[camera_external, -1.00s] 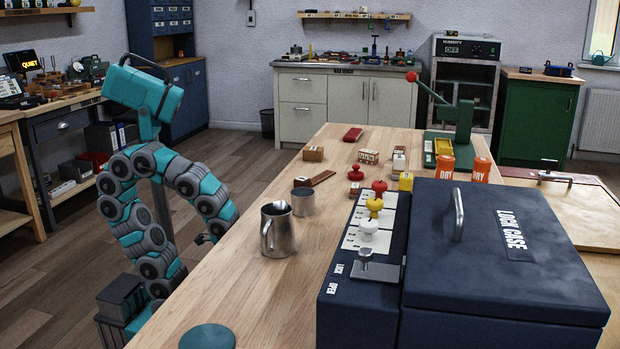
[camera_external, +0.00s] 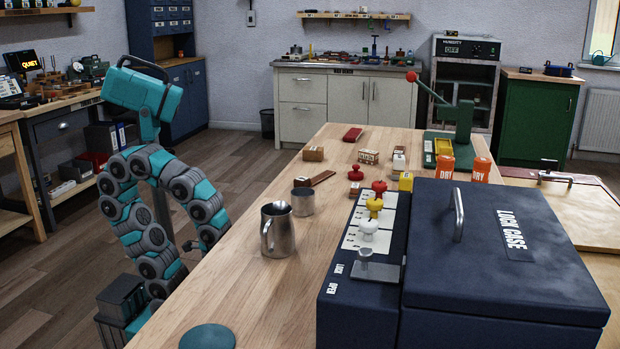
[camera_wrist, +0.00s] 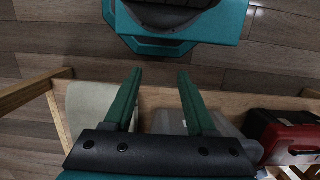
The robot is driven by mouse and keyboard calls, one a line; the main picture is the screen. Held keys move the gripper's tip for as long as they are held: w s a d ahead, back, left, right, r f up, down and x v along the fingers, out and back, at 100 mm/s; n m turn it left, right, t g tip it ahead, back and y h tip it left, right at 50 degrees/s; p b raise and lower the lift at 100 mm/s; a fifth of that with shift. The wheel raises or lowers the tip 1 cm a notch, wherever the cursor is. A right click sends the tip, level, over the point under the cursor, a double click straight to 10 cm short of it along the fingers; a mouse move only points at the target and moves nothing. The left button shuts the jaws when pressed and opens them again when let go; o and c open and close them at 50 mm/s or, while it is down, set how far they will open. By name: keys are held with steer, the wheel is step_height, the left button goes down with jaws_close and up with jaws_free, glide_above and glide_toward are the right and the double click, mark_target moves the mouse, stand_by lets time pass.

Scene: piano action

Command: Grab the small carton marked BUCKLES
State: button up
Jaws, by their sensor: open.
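A small brown carton (camera_external: 313,153) with a pale label sits on the wooden bench, left of the middle. Another small box (camera_external: 368,156), brown with white printing, stands to its right. The lettering is too small to read, so I cannot tell which one says BUCKLES. My gripper (camera_external: 193,244) is low beside the bench's left edge, well short of both boxes and partly hidden. In the wrist view my gripper (camera_wrist: 160,76) has its two green fingers apart with nothing between them; neither box shows there.
A steel jug (camera_external: 276,236) and a steel cup (camera_external: 303,201) stand near the bench's left edge. The dark blue lock case (camera_external: 470,285) fills the front right. The wrist view shows a wooden rail (camera_wrist: 250,101), a red case (camera_wrist: 285,135) and floorboards.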

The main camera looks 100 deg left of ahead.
steer(key=o, duration=0.6)
